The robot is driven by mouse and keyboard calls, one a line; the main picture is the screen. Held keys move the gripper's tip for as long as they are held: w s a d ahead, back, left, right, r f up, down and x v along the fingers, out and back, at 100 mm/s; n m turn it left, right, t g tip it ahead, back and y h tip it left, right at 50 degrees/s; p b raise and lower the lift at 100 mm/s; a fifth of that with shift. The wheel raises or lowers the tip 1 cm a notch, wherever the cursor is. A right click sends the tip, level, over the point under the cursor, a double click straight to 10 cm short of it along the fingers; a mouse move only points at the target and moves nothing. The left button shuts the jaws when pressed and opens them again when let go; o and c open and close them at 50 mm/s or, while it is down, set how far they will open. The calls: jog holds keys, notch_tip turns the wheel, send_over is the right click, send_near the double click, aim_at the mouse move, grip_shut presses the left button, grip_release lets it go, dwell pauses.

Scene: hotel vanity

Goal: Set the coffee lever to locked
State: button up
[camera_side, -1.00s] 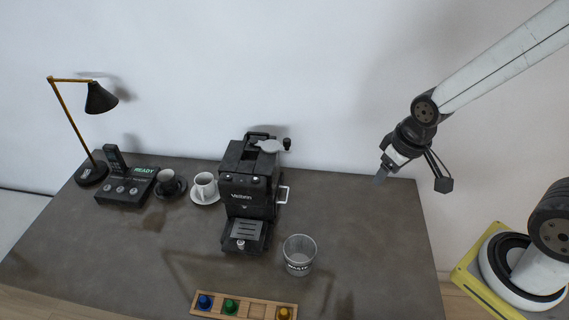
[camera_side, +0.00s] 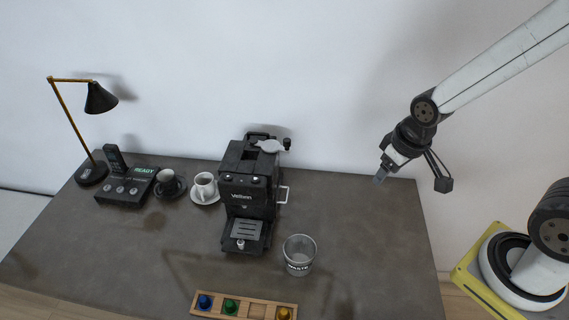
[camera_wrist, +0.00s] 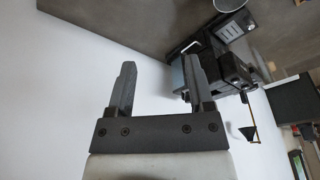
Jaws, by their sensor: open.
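The black coffee machine (camera_side: 246,196) stands upright near the middle of the table. The machine also shows in the wrist view (camera_wrist: 229,70), at the upper right. I cannot read a locked mark on it. My gripper (camera_side: 380,179) is in the air to the right of the machine, well apart from it. In the wrist view my gripper (camera_wrist: 124,85) has its two fingers apart with nothing between them.
A clear waste bin (camera_side: 299,256) stands right of the machine, and a wooden capsule rack (camera_side: 243,309) lies in front. A black cup (camera_side: 168,181), a white cup (camera_side: 205,184), a phone (camera_side: 125,188) and a lamp (camera_side: 98,98) are at the left. The table's right part is clear.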

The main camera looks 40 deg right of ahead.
dwell(0.4)
jog(key=m+t+h, duration=0.2)
jog(key=t+h, duration=0.2)
jog(key=t, duration=1.1)
send_near(289, 144)
jog(key=shift+x, duration=1.6)
jog(key=shift+w+f, duration=0.1)
jog(key=shift+w, duration=0.05)
jog(key=shift+x, duration=3.8)
grip_shut()
